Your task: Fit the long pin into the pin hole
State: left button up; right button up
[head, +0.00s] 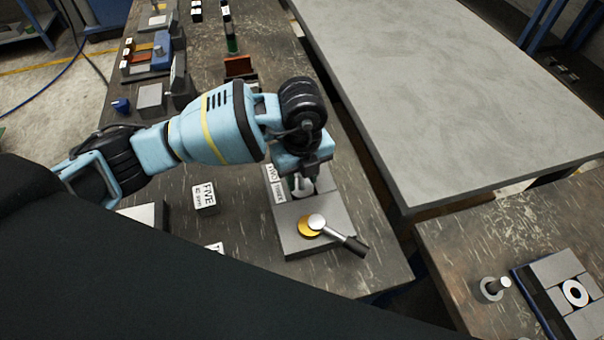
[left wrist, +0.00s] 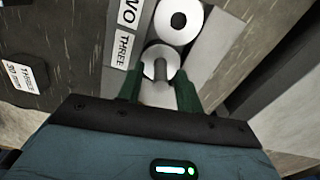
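My left gripper (head: 301,178) is low over a grey block plate (head: 329,212) on the dark bench. In the left wrist view its green fingers (left wrist: 160,86) stand apart on either side of a short grey pin (left wrist: 160,70). Light gaps show between the pin and each finger, and a white ring surrounds the pin. A second white ring with a dark, empty hole (left wrist: 178,20) lies just beyond it. On the right bench a metal pin (head: 497,285) stands upright in a round base, beside a white ring with a dark hole (head: 575,292). My right gripper is not visible.
A lever with a silver knob and black grip (head: 340,235) sits on a yellow disc at the plate's near end. A block marked FIVE (head: 205,198) stands left of the plate. A wide grey tabletop (head: 440,100) is bare.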

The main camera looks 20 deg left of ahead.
pick_arm(q)
notch_tip(320, 180, up, 12)
jog(key=p, duration=0.1)
jog(key=shift+r, duration=0.15)
dwell(0.4)
dwell(0.5)
